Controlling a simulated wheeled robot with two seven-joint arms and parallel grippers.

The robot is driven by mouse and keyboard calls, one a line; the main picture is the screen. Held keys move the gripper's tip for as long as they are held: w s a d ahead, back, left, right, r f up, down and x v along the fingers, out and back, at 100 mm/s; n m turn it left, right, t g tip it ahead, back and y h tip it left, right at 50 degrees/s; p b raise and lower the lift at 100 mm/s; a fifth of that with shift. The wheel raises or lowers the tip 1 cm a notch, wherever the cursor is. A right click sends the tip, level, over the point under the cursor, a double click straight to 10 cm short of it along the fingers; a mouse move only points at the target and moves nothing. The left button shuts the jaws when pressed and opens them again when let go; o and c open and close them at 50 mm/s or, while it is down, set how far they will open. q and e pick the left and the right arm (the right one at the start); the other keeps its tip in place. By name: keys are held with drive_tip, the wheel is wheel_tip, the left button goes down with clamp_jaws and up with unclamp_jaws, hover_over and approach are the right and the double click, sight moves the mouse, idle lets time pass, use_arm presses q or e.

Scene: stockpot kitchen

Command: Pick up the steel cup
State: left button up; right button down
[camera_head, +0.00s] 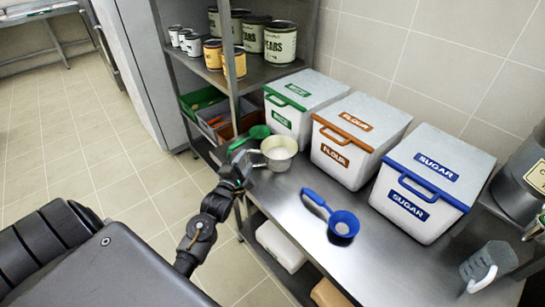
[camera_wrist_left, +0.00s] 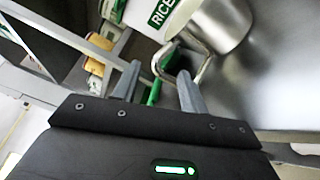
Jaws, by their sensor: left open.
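The steel cup (camera_head: 279,146) stands upright on the steel counter, in front of the white bin with green RICE labels. Its wire handle points left toward my left gripper (camera_head: 246,163). In the left wrist view the cup (camera_wrist_left: 222,27) is at the top right, and its looped handle (camera_wrist_left: 184,54) reaches down toward my left gripper (camera_wrist_left: 158,82). The two fingers are apart, with the handle loop at or just beyond the tips. I cannot tell whether they touch it. My right gripper is not in view.
A green scoop (camera_head: 258,132) lies behind the cup. A blue scoop (camera_head: 343,226) lies to the right on the counter (camera_head: 290,200). The rice bin (camera_head: 296,112), flour bin (camera_head: 350,150) and sugar bin (camera_head: 425,190) line the wall. A shelf post (camera_head: 229,70) stands left of the cup.

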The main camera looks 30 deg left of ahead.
sight(250, 151)
use_arm(q)
drive_tip(key=shift+p+x, duration=0.6)
drive_tip(key=shift+x, duration=2.3)
drive_tip(key=shift+s+a, duration=0.1)
drive_tip(key=shift+a, duration=0.05)
clamp_jaws()
